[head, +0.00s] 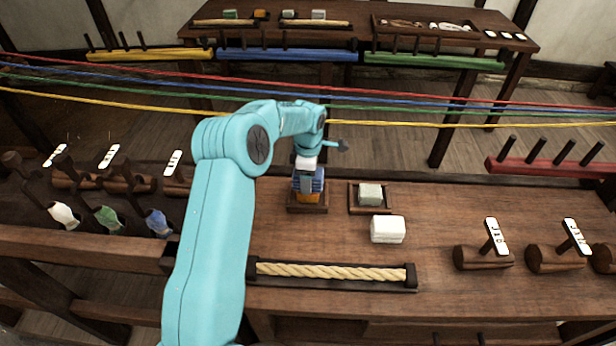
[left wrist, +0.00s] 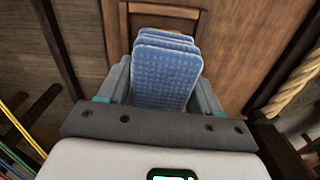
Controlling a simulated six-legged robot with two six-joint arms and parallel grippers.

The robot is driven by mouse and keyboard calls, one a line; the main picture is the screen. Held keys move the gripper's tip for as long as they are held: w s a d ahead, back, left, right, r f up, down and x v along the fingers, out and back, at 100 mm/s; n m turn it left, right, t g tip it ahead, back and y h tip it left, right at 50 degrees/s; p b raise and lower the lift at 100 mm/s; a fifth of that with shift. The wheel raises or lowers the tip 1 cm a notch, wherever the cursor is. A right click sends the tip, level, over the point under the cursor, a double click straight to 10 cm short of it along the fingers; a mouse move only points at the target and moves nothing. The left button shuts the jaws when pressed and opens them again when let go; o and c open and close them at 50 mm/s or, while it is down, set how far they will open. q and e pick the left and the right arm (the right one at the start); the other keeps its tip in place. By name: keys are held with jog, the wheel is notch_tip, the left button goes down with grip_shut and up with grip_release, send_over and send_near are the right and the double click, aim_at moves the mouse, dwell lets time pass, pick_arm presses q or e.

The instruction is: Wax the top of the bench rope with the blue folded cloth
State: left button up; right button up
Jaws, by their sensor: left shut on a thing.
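The blue folded cloth (head: 318,184) is between the fingers of my left gripper (head: 308,180), at the back middle of the bench. In the left wrist view the cloth (left wrist: 166,72) fills the space between the two fingers of the gripper (left wrist: 160,85), its folds showing at the top. The cloth is over a small wooden tray (head: 307,209) with an orange piece (head: 307,197) in it; I cannot tell whether they touch. The bench rope (head: 330,271), pale and twisted, lies in a dark holder near the front edge. It also shows in the left wrist view (left wrist: 296,88).
A white block (head: 387,229) stands right of the gripper, in front of a tray (head: 355,205) holding a grey-green block (head: 370,194). Coloured ropes (head: 440,123) stretch across behind the bench. Bare bench lies between tray and rope.

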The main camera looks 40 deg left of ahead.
pick_arm(q)
jog(key=shift+f+b, duration=0.6)
dwell(1.6)
jog(key=shift+w+r+p, duration=0.1)
jog(key=shift+r+p, duration=0.45)
jog(key=shift+r, duration=0.3)
jog(key=shift+r+p, duration=1.5)
jog(key=shift+r, duration=1.25)
